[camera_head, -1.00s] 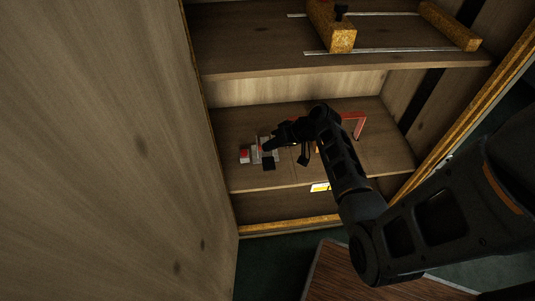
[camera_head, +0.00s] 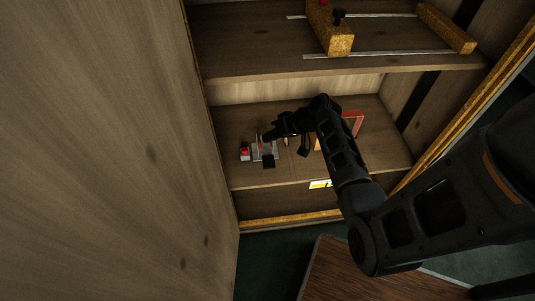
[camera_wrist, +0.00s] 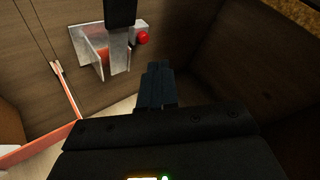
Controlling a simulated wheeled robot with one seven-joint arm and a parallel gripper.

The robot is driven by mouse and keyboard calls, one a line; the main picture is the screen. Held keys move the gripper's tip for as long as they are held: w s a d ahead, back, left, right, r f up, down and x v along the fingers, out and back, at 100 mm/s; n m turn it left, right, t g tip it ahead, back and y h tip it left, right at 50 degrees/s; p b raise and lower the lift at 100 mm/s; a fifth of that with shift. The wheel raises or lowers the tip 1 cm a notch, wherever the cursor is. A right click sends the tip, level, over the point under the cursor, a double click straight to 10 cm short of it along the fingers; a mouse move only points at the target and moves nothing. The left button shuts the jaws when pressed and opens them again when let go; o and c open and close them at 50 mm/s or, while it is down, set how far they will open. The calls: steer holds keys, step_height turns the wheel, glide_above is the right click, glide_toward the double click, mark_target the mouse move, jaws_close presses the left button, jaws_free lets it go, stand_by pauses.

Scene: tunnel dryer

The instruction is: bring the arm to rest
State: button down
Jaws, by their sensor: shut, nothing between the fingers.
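My gripper (camera_head: 268,138) is shut and empty. It points left over the middle shelf (camera_head: 235,127) of a wooden cabinet, and my arm reaches in from the right. In the wrist view, its dark fingers (camera_wrist: 157,84) sit together, apart from a metal bracket (camera_wrist: 92,52). The bracket has a red knob (camera_wrist: 143,38) and a dark bar in front of it. In the head view, the metal bracket (camera_head: 257,153) lies just below and left of the fingertips.
A red-edged piece (camera_head: 353,123) stands behind my arm on the same shelf. An upper shelf (camera_head: 240,55) carries cork-coloured blocks (camera_head: 330,30) and metal rails. A large wooden panel (camera_head: 100,150) closes off the left. A brown wooden surface (camera_head: 335,275) lies below my arm.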

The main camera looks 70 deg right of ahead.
stand_by(0.4)
steer(key=s+a+n+h, duration=0.35)
steer(key=s+a, duration=0.75)
steer(key=a, duration=0.4)
steer(key=s+a+r+n+t, duration=0.1)
steer(key=s+a+r+t, duration=0.1)
steer(key=a+r, duration=0.3)
steer(key=s+a+r+n+t+y, duration=0.1)
steer(key=s+a+r, duration=0.4)
steer(key=r, duration=0.7)
steer(key=s+a+r+n+t+y, duration=0.1)
steer(key=s+a+r+n+t, duration=0.1)
steer(key=a+r, duration=0.4)
step_height(320, 180, up, 3)
steer(key=shift+s+a+f+t, duration=0.1)
steer(key=shift+s+a+t, duration=0.15)
steer(key=shift+s+t, duration=0.5)
steer(key=shift+n, duration=0.25)
